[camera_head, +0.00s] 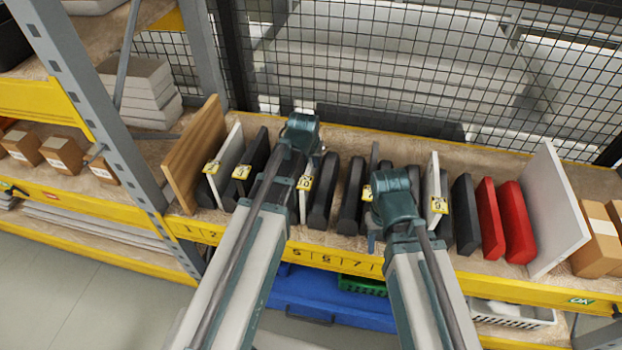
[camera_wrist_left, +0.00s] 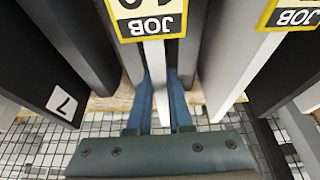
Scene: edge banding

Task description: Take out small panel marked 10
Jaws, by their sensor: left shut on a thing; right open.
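My left gripper (camera_head: 302,135) reaches over the shelf row and is shut on a thin white panel (camera_head: 303,208) with a yellow JOB label (camera_head: 305,183). In the left wrist view the blue fingers (camera_wrist_left: 163,105) clasp both faces of this panel (camera_wrist_left: 155,70). Its label (camera_wrist_left: 147,18) is upside down and cut by the top edge; the number looks like 10 but is not fully shown. The panel stands upright among dark panels. My right gripper (camera_head: 393,195) is over the row further right, open; its fingers are mostly hidden.
Dark panels (camera_head: 323,192) stand close on both sides of the held one. Other labelled panels include a white one (camera_head: 229,160) at left and one (camera_head: 433,180) at right. Red panels (camera_head: 515,225) and a large white board (camera_head: 550,210) stand further right. A wire mesh (camera_head: 400,70) closes the back.

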